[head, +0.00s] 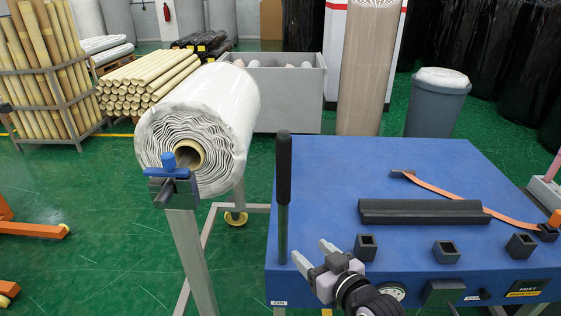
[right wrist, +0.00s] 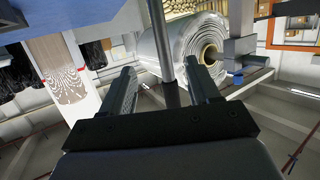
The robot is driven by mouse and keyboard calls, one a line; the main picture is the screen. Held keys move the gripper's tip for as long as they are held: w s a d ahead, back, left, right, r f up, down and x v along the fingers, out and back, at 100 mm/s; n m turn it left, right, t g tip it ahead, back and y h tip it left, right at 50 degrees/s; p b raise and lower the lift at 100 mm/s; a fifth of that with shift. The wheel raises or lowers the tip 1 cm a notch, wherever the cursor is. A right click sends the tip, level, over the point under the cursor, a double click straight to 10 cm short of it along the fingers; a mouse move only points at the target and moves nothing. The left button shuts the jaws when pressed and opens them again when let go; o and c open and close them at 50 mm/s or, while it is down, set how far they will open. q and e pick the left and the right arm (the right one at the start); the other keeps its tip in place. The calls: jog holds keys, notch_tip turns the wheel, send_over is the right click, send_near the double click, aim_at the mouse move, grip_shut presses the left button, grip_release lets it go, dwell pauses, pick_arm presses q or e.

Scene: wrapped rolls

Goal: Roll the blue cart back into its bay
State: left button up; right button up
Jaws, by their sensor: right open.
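The blue cart (head: 330,175) stands at the right of the head view, with a flat blue top and a blue front panel. A black upright handle (head: 283,170) rises at its front left corner. My right gripper (head: 308,258) is open beside the lower part of this handle, its fingers pointing left toward it. In the right wrist view a dark post, seemingly the handle (right wrist: 162,45), stands between the open fingers (right wrist: 163,88); I cannot tell whether they touch it. My left gripper is not in view. I cannot make out a marked bay.
A wrapped white roll (head: 225,100) on a metal stand with a blue clamp (head: 175,168) is close to the cart's left. A grey bin (head: 437,103), a brown roll (head: 368,70) and a grey crate (head: 285,95) stand behind. Green floor (head: 110,230) is open at left.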

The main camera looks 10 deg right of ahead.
aim_at(279, 162)
jog(key=w+r, duration=0.2)
jog(key=r, duration=0.3)
jog(key=w+a+r+t+y, duration=0.1)
jog(key=w+r, duration=0.2)
jog(key=r, duration=0.2)
jog(key=w+a+r+n+t+y, duration=0.1)
jog(key=w+r, duration=0.2)
jog(key=r, duration=0.1)
jog(key=shift+w+r, duration=0.15)
jog(key=shift+r, duration=0.25)
jog(key=shift+p+x, duration=0.45)
jog(key=shift+x, duration=2.95)
grip_shut()
